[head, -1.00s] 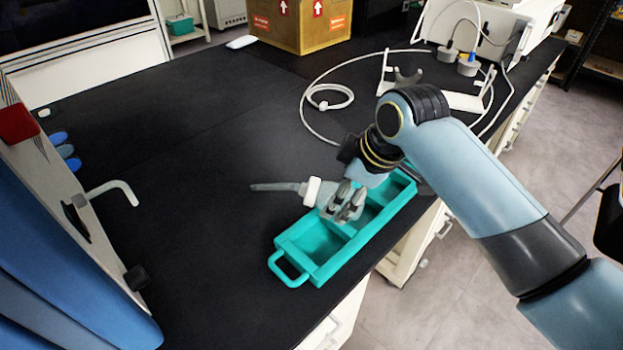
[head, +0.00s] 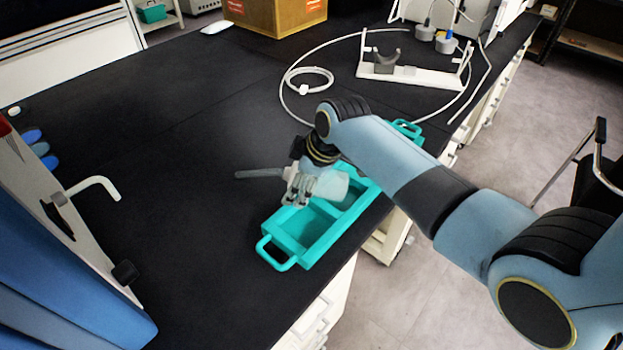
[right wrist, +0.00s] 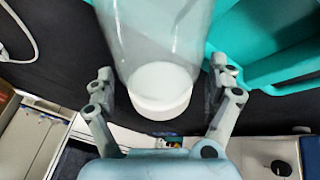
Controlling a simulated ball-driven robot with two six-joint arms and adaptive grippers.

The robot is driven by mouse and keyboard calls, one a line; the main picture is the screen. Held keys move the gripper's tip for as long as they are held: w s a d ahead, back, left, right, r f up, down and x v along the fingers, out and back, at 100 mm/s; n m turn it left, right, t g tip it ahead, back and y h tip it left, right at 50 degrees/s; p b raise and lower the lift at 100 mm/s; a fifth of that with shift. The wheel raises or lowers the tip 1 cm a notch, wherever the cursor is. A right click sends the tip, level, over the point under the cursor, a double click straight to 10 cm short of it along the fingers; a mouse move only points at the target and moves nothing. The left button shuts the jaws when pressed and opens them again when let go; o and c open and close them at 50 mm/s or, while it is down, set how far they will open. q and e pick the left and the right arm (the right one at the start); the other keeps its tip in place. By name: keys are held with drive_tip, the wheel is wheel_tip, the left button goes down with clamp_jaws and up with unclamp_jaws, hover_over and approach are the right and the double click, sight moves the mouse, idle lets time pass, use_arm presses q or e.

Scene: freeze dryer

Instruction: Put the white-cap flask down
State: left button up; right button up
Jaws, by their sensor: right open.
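The white-cap flask (right wrist: 155,35) shows large in the right wrist view, with a clear body running off the top edge and a white cap (right wrist: 160,90) lower down. My right gripper (right wrist: 163,90) is open, with a fingertip on each side of the cap and a visible gap on both sides. In the head view my right gripper (head: 298,190) is low beside the teal tray (head: 307,262), at its left side. My left gripper is not seen.
A grey rod (head: 258,173) lies left of the gripper. A white stand (head: 410,75) and a coiled white cable (head: 310,78) are farther back, near a cardboard box (head: 275,15).

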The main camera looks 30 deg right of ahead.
drive_tip(key=shift+c, duration=0.5)
drive_tip(key=c, duration=1.5)
drive_tip(key=shift+c, duration=0.2)
drive_tip(key=shift+r, duration=0.1)
drive_tip(key=shift+r, duration=0.3)
drive_tip(key=r, duration=0.2)
drive_tip(key=d+r, duration=0.1)
drive_tip(key=shift+s+r, duration=0.25)
drive_tip(key=shift+r, duration=0.1)
drive_tip(key=s+d+r, duration=0.6)
drive_tip(key=d, duration=0.2)
drive_tip(key=shift+s+d+r+b, duration=0.2)
drive_tip(key=shift+s+r+b, duration=0.05)
drive_tip(key=shift+b, duration=0.05)
